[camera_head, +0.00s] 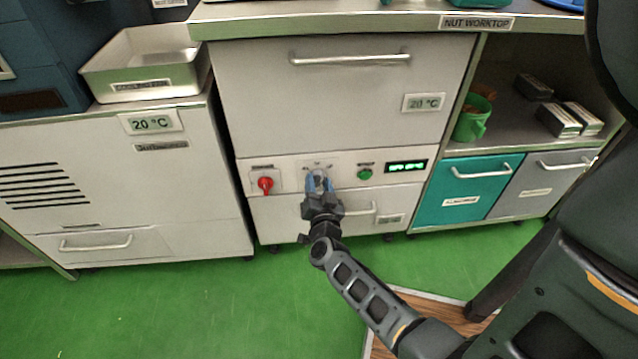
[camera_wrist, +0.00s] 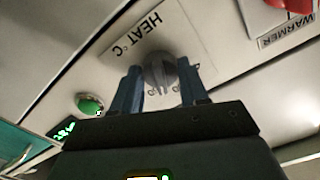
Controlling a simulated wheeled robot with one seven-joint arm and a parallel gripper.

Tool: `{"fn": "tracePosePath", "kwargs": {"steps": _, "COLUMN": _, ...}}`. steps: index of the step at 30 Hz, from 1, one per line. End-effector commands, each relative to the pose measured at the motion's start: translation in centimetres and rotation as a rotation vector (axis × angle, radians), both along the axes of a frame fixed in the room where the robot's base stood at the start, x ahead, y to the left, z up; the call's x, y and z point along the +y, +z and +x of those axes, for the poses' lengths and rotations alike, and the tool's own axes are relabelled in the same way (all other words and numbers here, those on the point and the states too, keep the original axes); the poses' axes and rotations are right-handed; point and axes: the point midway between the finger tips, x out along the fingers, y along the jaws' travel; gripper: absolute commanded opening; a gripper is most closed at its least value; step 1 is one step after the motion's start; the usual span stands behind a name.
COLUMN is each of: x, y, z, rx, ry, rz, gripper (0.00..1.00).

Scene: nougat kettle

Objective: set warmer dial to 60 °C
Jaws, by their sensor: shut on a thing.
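The warmer dial (camera_wrist: 160,66) is a dark grey round knob with a raised grip bar, on a pale plate marked "HEAT °C" (camera_wrist: 143,25). The wrist view shows it upside down. My gripper (camera_wrist: 160,82) has its two blue fingers on either side of the knob's bar and is shut on it. In the head view my gripper (camera_head: 319,181) reaches the control panel and hides most of the dial. The scale marks are partly covered, so I cannot read the dial's setting. A green-lit display (camera_head: 406,166) is right of the dial; its text is too small to read.
A red rotary switch (camera_head: 265,184) sits left of the dial and a green button (camera_head: 364,174) sits right. A cabinet handle (camera_head: 350,59) is above. Green floor (camera_head: 200,310) is clear in front.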

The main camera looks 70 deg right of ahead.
Motion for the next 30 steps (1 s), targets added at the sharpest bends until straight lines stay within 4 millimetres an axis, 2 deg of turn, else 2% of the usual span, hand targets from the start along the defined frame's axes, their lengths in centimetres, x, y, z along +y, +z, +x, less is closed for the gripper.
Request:
{"fn": "tracePosePath", "kwargs": {"steps": 6, "x": 0.04, "y": 0.05, "z": 0.05, "rx": -0.168, "ry": 0.001, "rz": 0.069, "gripper": 0.13}}
{"fn": "tracePosePath", "kwargs": {"steps": 15, "x": 0.05, "y": 0.04, "z": 0.04, "rx": -0.332, "ry": -0.001, "rz": 0.137, "gripper": 0.13}}
{"fn": "tracePosePath", "kwargs": {"steps": 30, "x": 0.04, "y": 0.04, "z": 0.01, "rx": -0.407, "ry": -0.001, "rz": 0.168, "gripper": 0.13}}
